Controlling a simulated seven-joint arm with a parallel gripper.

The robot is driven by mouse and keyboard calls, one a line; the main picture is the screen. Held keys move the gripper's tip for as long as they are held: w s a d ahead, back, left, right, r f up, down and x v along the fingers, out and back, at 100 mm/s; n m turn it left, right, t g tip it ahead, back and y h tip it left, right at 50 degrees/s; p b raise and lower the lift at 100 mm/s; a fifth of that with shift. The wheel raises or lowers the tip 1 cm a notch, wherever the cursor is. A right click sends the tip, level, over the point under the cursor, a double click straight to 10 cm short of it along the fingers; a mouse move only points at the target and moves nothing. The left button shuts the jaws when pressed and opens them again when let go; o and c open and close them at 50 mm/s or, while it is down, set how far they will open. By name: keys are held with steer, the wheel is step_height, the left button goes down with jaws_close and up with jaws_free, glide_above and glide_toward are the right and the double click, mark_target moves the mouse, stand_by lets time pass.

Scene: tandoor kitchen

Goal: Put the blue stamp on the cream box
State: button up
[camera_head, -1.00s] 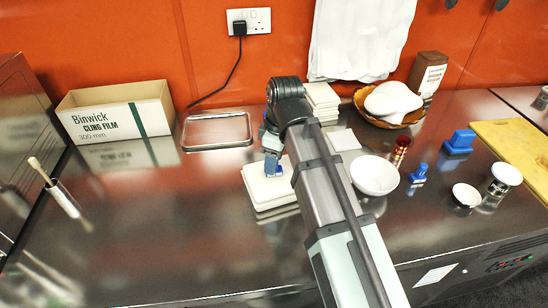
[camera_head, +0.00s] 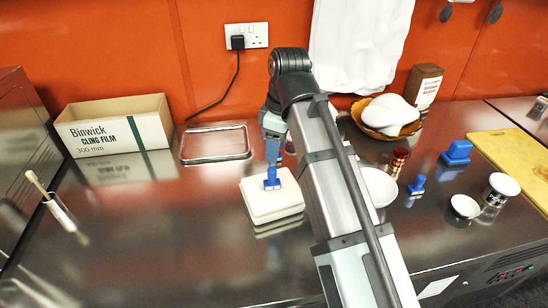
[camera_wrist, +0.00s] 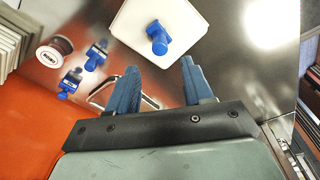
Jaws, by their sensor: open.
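The cream box (camera_head: 284,206) sits on the steel counter, left of my arm in the head view. A blue stamp (camera_head: 271,183) stands upright on its top, toward the far side. In the wrist view the stamp (camera_wrist: 158,40) is on the cream box (camera_wrist: 190,18), wholly within the edges of its top. My gripper (camera_head: 273,158) is just above the stamp in the head view. In the wrist view its two blue fingers (camera_wrist: 158,68) are spread wide, with nothing between them, and the stamp shows beyond their tips.
Another blue stamp (camera_head: 417,186) and a larger blue one (camera_head: 457,152) stand right of my arm. A white bowl (camera_head: 380,187) is partly hidden by the arm. A metal tray (camera_head: 215,144) and cling film box (camera_head: 115,125) are at left.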

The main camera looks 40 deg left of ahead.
steer(key=shift+d+r, duration=0.2)
steer(key=shift+r, duration=1.35)
